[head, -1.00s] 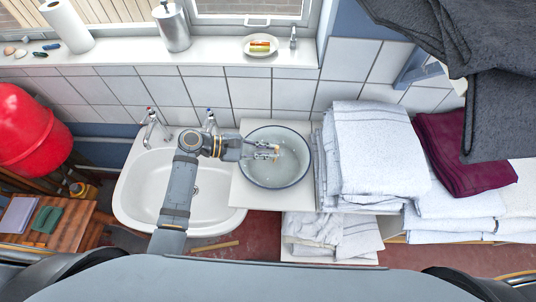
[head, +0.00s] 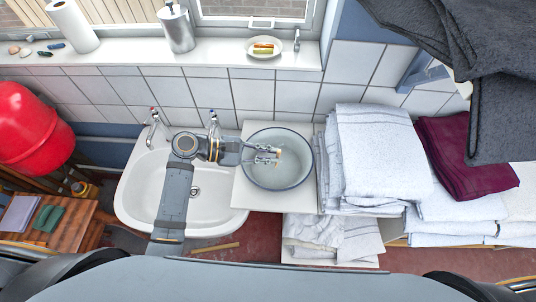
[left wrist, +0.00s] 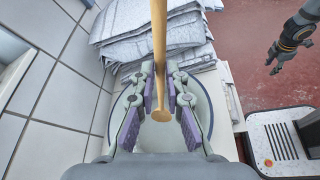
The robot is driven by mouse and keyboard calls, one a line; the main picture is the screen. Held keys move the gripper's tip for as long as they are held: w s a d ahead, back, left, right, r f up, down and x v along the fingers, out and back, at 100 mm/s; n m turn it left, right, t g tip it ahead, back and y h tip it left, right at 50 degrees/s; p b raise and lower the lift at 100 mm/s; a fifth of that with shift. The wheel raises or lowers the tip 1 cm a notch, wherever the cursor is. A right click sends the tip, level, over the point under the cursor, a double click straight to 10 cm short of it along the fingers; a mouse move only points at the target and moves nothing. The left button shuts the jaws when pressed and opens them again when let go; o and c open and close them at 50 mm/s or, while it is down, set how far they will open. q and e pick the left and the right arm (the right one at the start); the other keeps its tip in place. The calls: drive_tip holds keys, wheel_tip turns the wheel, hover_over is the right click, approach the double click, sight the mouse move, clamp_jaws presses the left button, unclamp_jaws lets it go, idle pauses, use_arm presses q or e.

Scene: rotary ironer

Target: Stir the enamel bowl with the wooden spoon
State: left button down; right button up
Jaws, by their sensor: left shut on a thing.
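The enamel bowl (head: 262,180), pale with a dark blue rim, sits on a white counter beside the sink. My left gripper (head: 275,155) is over the bowl, shut on the wooden spoon (head: 279,149). In the left wrist view the spoon (left wrist: 159,45) is a light wooden shaft between the pads of my left gripper (left wrist: 161,88), with its lower end over the bowl (left wrist: 203,112). Whether the spoon touches the bowl's bottom I cannot tell. My right gripper (left wrist: 272,66) shows small in the left wrist view, away from the bowl; its jaws are unclear.
A white sink (head: 215,205) with two taps lies left of the bowl. Stacked white towels (head: 375,150) stand close on its right. A tiled wall (head: 254,95) and a sill with a soap dish (head: 264,47) are behind.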

use_arm(q)
wheel_tip(320, 180, up, 6)
drive_tip(key=s, duration=0.2)
drive_tip(key=shift+s+r, duration=0.2)
drive_tip(key=shift+s, duration=0.1)
idle(1.0)
wheel_tip(320, 180, up, 5)
idle(0.4)
idle(0.4)
